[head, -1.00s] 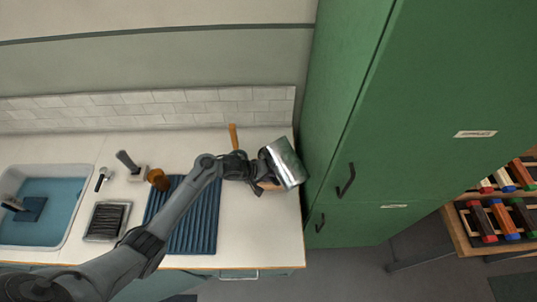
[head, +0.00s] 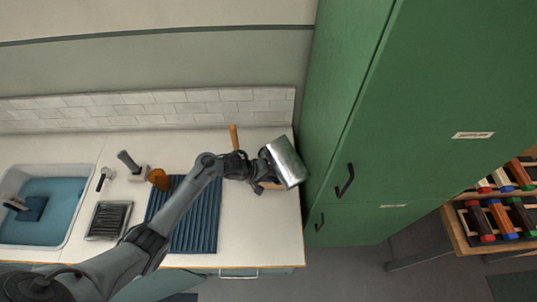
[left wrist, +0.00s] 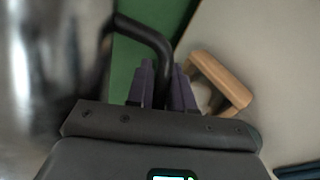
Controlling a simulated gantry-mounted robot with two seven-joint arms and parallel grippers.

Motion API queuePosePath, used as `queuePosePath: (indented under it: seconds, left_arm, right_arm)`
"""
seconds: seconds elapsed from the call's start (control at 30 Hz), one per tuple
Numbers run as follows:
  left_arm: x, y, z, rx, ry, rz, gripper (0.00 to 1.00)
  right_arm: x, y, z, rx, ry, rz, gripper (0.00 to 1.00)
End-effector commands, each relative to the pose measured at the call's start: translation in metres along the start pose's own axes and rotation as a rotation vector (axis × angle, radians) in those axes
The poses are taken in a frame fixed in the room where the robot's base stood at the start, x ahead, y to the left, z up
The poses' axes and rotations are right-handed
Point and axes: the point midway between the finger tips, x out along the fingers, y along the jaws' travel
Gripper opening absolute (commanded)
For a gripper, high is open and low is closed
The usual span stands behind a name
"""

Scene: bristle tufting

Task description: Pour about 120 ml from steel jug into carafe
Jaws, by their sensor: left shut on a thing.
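The steel jug (head: 286,162) is shiny and held at the right end of the counter, near the green cabinet; it looks tilted in the head view. My left gripper (head: 257,170) is shut on its black handle. In the left wrist view the purple-grey fingers (left wrist: 163,85) grip the black handle (left wrist: 148,36), and the blurred jug wall (left wrist: 45,70) fills the left side. I cannot make out the carafe clearly. A light wooden piece (left wrist: 222,82) beyond the fingers may be its handle. No stream of liquid is visible. My right gripper is not in view.
A tall green cabinet (head: 415,110) stands close on the right of the jug. A ribbed blue mat (head: 200,225), an amber object (head: 158,179), a bristle-filled tray (head: 107,220) and a water basin (head: 72,232) are left. A wooden stick (head: 234,137) stands behind.

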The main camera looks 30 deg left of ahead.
Motion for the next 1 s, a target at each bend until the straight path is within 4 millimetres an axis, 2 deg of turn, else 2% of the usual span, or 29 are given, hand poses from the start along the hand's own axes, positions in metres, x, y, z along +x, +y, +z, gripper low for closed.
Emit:
queuePosePath:
  seconds: [1.0]
  left_arm:
    - [-0.0048,0.0034,0.0001,-0.027,-0.028,0.026,0.0]
  right_arm:
    - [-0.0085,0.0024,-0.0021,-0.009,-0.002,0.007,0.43]
